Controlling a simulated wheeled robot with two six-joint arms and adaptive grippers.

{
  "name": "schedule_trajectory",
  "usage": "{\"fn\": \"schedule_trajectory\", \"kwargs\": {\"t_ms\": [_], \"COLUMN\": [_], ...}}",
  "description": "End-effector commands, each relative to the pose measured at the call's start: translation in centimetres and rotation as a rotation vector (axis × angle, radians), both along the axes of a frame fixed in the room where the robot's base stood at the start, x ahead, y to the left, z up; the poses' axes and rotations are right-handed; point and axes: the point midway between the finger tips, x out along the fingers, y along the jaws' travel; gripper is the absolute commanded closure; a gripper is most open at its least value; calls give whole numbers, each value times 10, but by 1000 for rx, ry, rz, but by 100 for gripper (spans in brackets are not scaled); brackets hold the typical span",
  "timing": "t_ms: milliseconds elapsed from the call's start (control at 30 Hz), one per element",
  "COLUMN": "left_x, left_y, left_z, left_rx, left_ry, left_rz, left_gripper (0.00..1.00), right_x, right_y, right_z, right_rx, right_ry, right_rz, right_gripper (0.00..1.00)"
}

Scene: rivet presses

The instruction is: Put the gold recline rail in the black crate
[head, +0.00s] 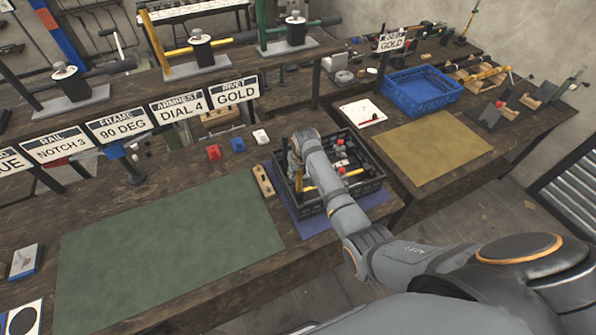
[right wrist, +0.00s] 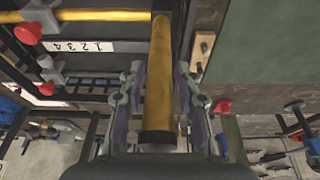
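The black crate (head: 364,189) stands on a blue mat in the head view; its inside also shows at upper left in the right wrist view. A gold rail (right wrist: 160,80) with a black near end lies lengthwise between the fingers of my right gripper (right wrist: 160,68). The fingers stand on either side of it, with a narrow gap showing at each side. The rail's far end is by the crate's edge; I cannot tell whether it rests on anything. My right arm hides part of the crate in the head view. My left gripper is out of view.
Other gold bars (right wrist: 100,15) and a plate numbered 1 2 3 4 (right wrist: 85,46) show in the crate area. A wooden block (head: 264,187) lies left of the crate. The green mat (head: 170,245) is clear. A blue crate (head: 422,103) stands beyond, on another bench.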

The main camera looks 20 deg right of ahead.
Motion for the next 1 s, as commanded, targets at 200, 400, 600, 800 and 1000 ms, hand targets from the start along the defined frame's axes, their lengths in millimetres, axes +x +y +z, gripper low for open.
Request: {"fn": "schedule_trajectory", "kwargs": {"t_ms": [200, 400, 600, 800, 1000], "left_x": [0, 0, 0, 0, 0], "left_y": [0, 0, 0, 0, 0], "left_z": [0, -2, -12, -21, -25], "left_rx": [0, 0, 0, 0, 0], "left_ry": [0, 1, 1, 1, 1], "left_rz": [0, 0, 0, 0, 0], "left_gripper": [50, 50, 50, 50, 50], "right_x": [0, -1, -11, -26, -34], "right_y": [0, 0, 0, 1, 1], "right_z": [0, 5, 42, 87, 112], "right_rx": [0, 0, 0, 0, 0], "right_ry": [0, -2, -7, -5, -2], "right_rz": [0, 0, 0, 0, 0], "right_gripper": [56, 56, 56, 56, 56]}}
